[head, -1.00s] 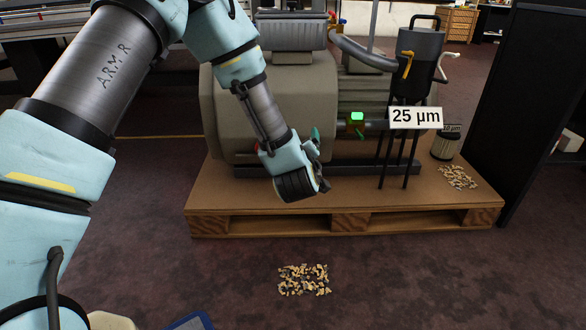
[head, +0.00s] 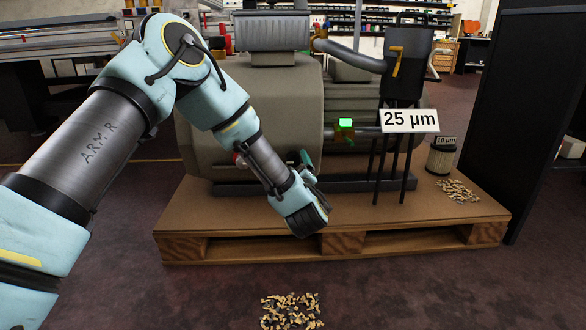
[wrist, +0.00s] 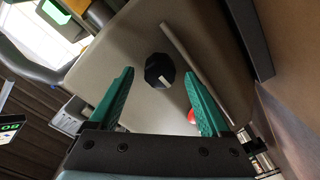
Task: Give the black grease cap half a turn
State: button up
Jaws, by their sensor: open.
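The black grease cap (wrist: 159,70) shows in the wrist view as a dark many-sided knob with a small white mark on its lower right edge. It sits against the beige housing of the machine (wrist: 120,45). My gripper (wrist: 159,75) is open, with its two green fingers apart and nothing between them. In that view the cap appears between the fingertips and beyond them, not gripped. In the head view my gripper (head: 308,166) is in front of the lower part of the machine housing (head: 270,110). I cannot make out the cap there.
The machine stands on a wooden pallet (head: 200,222). A grey rod (wrist: 195,70) and a red round part (wrist: 192,117) lie near the right finger. A black canister (head: 405,65) with a "25 µm" sign (head: 409,120) stands right. Pellets (head: 291,311) lie on the floor.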

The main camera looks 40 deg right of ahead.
jog(key=shift+b+x, duration=0.4)
jog(key=shift+x, duration=1)
jog(key=shift+c, duration=0.2)
grip_shut()
jog(key=shift+r+m+p, duration=0.15)
jog(key=shift+m+p, duration=0.15)
jog(key=shift+p, duration=0.15)
